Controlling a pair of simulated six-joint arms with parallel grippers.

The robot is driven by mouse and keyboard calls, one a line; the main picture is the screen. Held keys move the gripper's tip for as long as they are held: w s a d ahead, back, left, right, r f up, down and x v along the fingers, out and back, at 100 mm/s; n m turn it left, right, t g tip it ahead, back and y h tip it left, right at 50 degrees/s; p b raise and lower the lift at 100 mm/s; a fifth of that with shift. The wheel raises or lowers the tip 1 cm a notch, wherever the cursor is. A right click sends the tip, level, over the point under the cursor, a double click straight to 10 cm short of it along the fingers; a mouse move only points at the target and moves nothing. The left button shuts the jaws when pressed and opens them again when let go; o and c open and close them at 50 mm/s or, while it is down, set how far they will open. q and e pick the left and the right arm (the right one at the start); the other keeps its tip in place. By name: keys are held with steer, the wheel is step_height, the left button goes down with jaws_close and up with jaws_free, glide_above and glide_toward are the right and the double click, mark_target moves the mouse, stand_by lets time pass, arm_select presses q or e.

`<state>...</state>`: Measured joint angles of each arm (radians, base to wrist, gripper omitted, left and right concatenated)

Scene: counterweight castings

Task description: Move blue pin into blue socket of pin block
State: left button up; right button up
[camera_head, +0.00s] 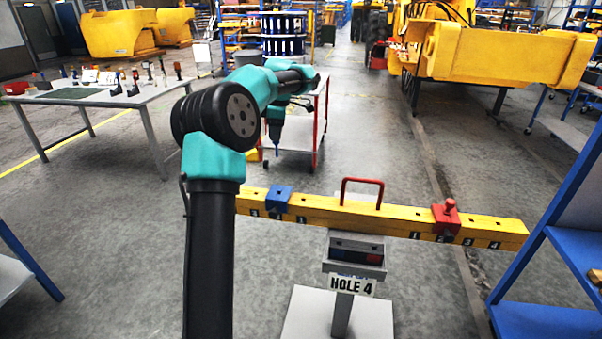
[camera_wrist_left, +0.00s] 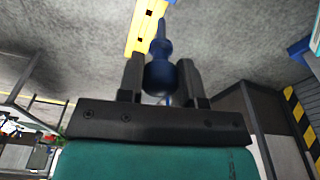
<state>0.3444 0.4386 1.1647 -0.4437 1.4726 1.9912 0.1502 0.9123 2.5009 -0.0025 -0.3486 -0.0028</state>
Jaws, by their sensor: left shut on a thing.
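My left gripper (camera_head: 276,138) hangs over the floor beyond the yellow beam, left of its middle. It is shut on the blue pin (camera_head: 277,150), whose thin end points down. In the left wrist view, the pin's round knob (camera_wrist_left: 160,78) sits between the two fingers (camera_wrist_left: 160,82), with its tapered end pointing away from them. My right gripper is not in view.
Blue shelving (camera_head: 545,318) stands at the right. A trolley (camera_head: 300,128) is behind my gripper.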

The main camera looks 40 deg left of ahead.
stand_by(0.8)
arm_select(q)
steer(key=s+d+m, duration=0.1)
steer(key=d+m, duration=0.4)
steer(key=d, duration=2.2)
steer(key=shift+d+t, duration=0.3)
steer(key=shift+d, duration=0.1)
steer(key=shift+s+f, duration=0.1)
steer(key=shift+f, duration=0.05)
step_height(320, 180, down, 24)
stand_by(3.7)
